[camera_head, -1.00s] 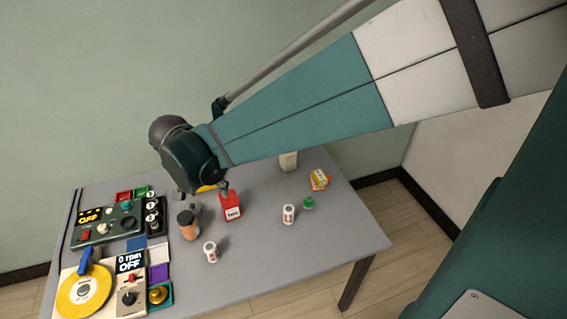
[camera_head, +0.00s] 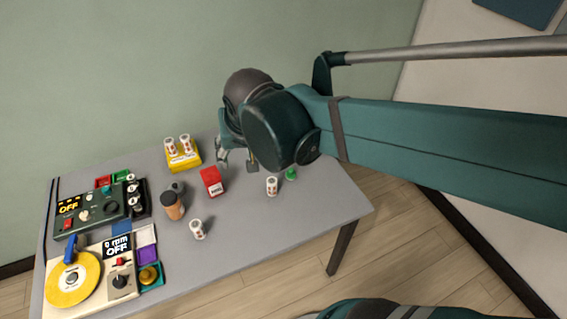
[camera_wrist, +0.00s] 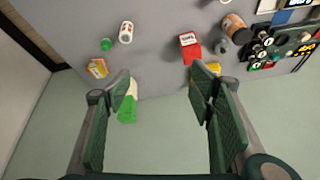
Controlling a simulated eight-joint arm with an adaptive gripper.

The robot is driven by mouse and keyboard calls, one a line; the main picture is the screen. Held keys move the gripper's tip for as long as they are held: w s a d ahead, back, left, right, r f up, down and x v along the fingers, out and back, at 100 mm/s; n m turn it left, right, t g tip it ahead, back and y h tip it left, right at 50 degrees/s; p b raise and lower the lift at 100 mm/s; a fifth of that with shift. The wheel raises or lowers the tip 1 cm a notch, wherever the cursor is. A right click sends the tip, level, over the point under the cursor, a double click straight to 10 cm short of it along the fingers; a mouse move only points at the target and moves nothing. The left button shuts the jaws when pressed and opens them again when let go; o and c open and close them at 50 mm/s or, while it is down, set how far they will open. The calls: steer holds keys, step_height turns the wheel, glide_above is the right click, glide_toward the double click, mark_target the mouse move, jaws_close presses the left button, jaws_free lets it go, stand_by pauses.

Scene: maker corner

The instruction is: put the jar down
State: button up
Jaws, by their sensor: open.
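The likeliest jar is a brown-orange one (camera_head: 172,207) standing on the grey table, left of the red carton (camera_head: 212,182); in the wrist view the brown jar (camera_wrist: 235,27) is at the top right. Small white containers with red marks also stand on the table, one near the front (camera_head: 198,229) and one to the right (camera_head: 272,187). My gripper (camera_head: 237,160) is open above the back of the table, right of the red carton. In the wrist view nothing is held between the spread fingers (camera_wrist: 162,90).
A yellow holder (camera_head: 184,161) bears two white containers at the back. A green-and-white item (camera_wrist: 127,109) is partly behind the left finger. A green-topped item (camera_head: 291,174) and an orange carton (camera_wrist: 97,68) are on the right. Control panels (camera_head: 92,212) fill the left side.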

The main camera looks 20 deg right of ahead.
steer(key=s+d+r+n+t, duration=0.1)
steer(key=s+d+n+t, duration=0.1)
steer(key=s+d, duration=0.5)
steer(key=shift+s+d+n, duration=0.25)
steer(key=shift+s+n, duration=0.05)
steer(key=shift+s, duration=0.85)
